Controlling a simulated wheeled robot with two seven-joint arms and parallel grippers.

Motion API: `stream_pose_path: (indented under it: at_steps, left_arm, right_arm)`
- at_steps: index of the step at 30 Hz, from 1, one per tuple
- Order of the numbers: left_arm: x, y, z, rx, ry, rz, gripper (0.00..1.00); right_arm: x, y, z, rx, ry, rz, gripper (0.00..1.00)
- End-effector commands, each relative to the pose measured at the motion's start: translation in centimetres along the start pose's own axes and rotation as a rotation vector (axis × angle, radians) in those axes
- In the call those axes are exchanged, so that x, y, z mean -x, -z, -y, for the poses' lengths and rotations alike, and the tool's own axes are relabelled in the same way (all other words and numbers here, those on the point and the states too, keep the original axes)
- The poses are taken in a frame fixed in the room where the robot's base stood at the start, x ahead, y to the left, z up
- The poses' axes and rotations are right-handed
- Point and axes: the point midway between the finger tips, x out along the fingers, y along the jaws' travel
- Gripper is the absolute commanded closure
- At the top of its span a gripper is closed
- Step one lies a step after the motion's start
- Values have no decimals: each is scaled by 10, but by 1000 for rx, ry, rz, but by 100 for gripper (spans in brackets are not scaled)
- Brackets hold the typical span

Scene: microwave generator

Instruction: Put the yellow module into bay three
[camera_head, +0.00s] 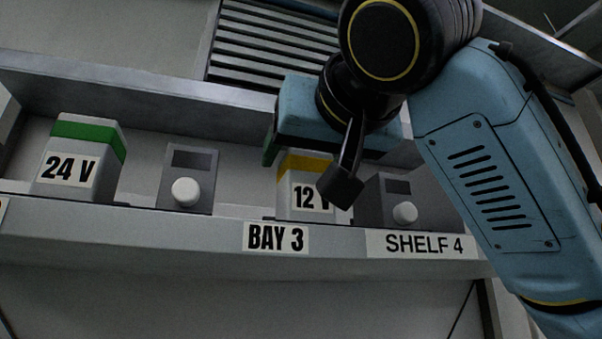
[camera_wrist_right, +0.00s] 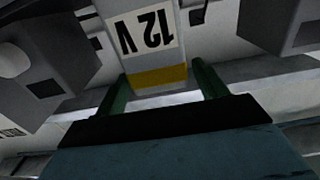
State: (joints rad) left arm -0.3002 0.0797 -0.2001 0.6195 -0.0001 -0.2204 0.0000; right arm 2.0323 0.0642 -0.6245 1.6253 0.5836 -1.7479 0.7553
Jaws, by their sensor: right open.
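The yellow module (camera_head: 296,190) is a pale block with a yellow band and a "12 V" label. It stands upright on the shelf directly above the "BAY 3" label (camera_head: 276,237). My right gripper (camera_head: 303,157) is at its top and is open. In the right wrist view the yellow module (camera_wrist_right: 152,50) appears upside down, with its yellow-banded end between the two green fingers of the right gripper (camera_wrist_right: 163,82). A narrow gap shows at the right finger; contact at the left finger is unclear. My wrist hides part of the module in the head view. My left gripper is not in view.
A green-banded "24 V" module (camera_head: 75,165) stands at the left. Grey boxes with white knobs stand either side of the yellow module, one at its left (camera_head: 187,178) and one close at its right (camera_head: 393,200). A "SHELF 4" label (camera_head: 424,244) is on the shelf front.

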Motion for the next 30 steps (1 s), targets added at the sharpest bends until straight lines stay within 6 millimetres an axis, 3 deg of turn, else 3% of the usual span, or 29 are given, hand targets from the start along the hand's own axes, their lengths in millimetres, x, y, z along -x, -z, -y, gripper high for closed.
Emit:
stream_pose_path:
  at_steps: [6,12,18,30]
  left_arm:
    - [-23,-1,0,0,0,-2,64]
    - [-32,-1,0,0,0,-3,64]
    - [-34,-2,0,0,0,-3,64]
    - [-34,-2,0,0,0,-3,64]
  right_arm:
    - [50,-3,1,2,2,-5,28]
    - [79,-2,1,1,1,-2,28]
    - [89,-1,0,1,0,0,28]
    - [88,0,0,0,0,0,28]
